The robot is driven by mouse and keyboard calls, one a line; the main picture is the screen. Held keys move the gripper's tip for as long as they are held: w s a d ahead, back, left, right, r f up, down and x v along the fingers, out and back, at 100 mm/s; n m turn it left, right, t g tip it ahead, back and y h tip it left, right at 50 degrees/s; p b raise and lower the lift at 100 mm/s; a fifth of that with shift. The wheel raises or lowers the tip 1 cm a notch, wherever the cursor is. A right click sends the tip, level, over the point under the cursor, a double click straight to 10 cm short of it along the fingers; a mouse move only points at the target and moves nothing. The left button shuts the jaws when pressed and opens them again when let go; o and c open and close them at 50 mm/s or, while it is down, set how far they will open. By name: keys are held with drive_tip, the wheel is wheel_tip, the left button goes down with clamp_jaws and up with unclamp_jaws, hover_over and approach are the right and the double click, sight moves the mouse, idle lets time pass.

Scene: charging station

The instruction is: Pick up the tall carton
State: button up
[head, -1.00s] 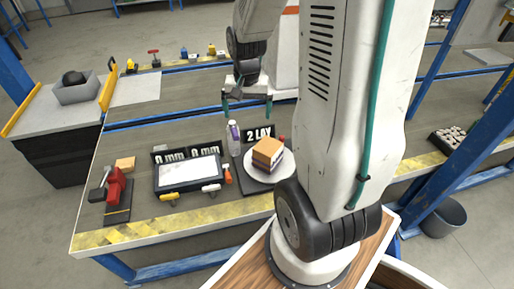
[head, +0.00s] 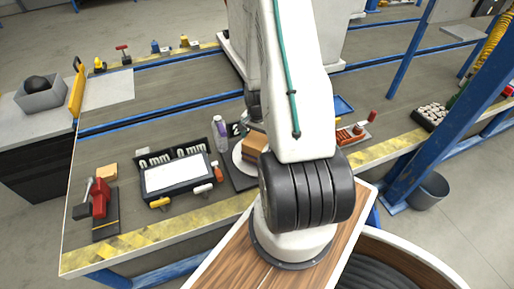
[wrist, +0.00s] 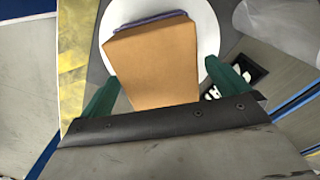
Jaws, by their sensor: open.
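The tan carton (head: 254,147) rests on a round white plate (head: 238,158) on the workbench, partly hidden behind my arm in the head view. In the wrist view, the carton (wrist: 155,60) fills the middle, with a purple layer at its far edge. It lies over the white plate (wrist: 209,35). My gripper (wrist: 162,78) is open, with one green finger on each side of the carton. I cannot tell whether the fingers touch it. In the head view the gripper is mostly hidden by the arm.
A purple-and-white bottle (head: 221,133) stands close left of the plate. A framed white panel (head: 175,175) and a red tool (head: 99,197) lie further left. A blue tray (head: 344,106) and a red-and-white item (head: 351,135) are to the right. The rear bench is mostly clear.

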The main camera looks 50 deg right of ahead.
drive_tip(key=shift+s+f, duration=0.1)
drive_tip(key=shift+f, duration=1.9)
drive_tip(key=c, duration=1.3)
drive_tip(key=shift+o, duration=0.2)
drive_tip(key=shift+r, duration=0.15)
